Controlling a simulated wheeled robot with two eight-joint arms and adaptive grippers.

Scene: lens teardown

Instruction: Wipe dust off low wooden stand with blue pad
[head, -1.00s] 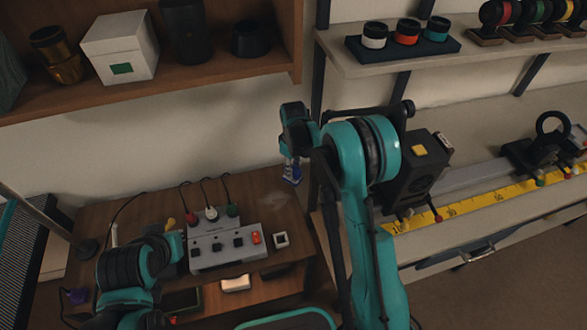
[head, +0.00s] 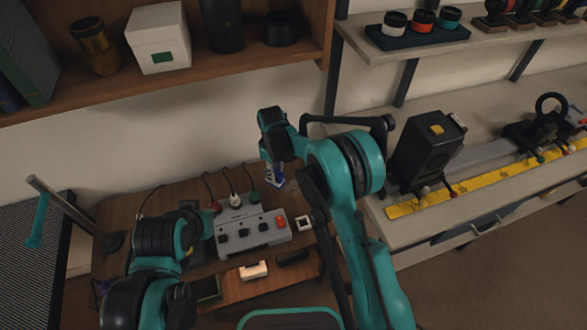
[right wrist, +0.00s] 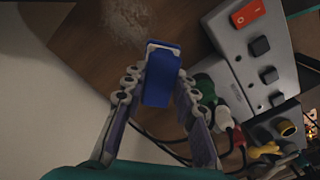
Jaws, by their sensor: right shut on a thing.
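The low wooden stand (head: 126,215) stands against the wall in the head view, and its top also shows in the right wrist view (right wrist: 88,45). A pale dust patch (right wrist: 128,22) lies on the top, just beyond the pad in the wrist view. My right gripper (right wrist: 160,85) is shut on the blue pad (right wrist: 161,78), with one finger on each side. In the head view, the pad (head: 275,183) hangs at the gripper over the stand's back right part. I cannot tell whether it touches the wood. My left arm shows at lower left; its fingers cannot be made out.
A grey switch box (head: 243,230) with plugs and cables stands on the stand, close to my right gripper. A small white square piece (head: 304,222) lies right of it. A shelf (head: 200,80) hangs above, and a workbench (head: 440,215) stands at right.

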